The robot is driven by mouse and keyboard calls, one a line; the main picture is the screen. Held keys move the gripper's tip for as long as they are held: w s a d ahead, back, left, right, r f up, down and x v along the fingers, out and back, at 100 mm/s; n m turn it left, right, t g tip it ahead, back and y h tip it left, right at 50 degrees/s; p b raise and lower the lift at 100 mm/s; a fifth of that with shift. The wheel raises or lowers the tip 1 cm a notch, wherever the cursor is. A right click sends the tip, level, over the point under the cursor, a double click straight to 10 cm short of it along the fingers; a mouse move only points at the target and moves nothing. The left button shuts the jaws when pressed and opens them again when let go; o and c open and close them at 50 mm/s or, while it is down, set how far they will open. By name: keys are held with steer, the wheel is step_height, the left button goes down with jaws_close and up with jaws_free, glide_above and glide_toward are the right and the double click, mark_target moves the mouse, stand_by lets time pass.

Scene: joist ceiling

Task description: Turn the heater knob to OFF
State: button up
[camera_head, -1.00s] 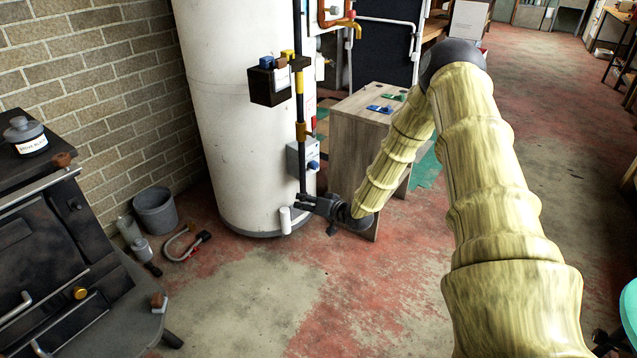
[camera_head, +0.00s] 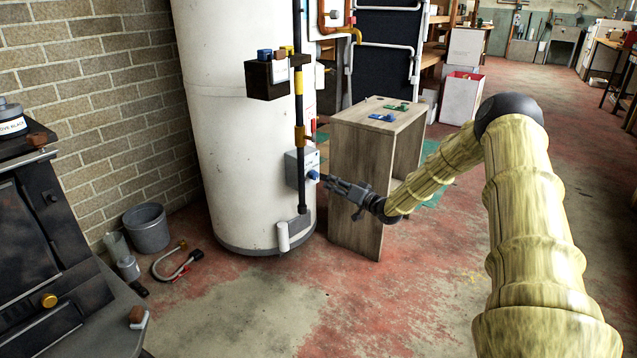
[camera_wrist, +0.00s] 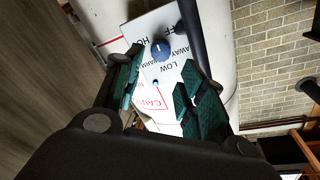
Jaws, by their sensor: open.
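The heater control box (camera_head: 299,165) is a grey box low on the front of the tall white tank (camera_head: 240,120). Its blue knob (camera_head: 313,175) faces right in the head view. In the wrist view the white panel (camera_wrist: 145,30) shows upside-down lettering, including OFF, LOW, HOT and CAUTION, around the blue knob (camera_wrist: 161,50). The knob carries a white mark. My gripper (camera_head: 330,180) is open and empty, close to the right of the knob. In the wrist view its teal fingers (camera_wrist: 158,88) are apart, with the knob ahead, beyond the gap. Contact is not visible.
A black pipe (camera_head: 300,120) runs down beside the box. A wooden cabinet (camera_head: 357,185) stands just right of and behind my gripper. A dark stove (camera_head: 40,250), a bucket (camera_head: 147,230) and a hose (camera_head: 170,268) are at left. The floor in front is clear.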

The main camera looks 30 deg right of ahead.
mark_target(317, 176)
steer(key=b+x, duration=0.3)
steer(key=x, duration=0.4)
steer(key=shift+w+f, duration=0.15)
steer(key=shift+w, duration=0.1)
steer(key=shift+w+a+b, duration=0.1)
steer(key=shift+w+b, duration=0.25)
steer(key=shift+w, duration=0.1)
steer(key=c, duration=0.7)
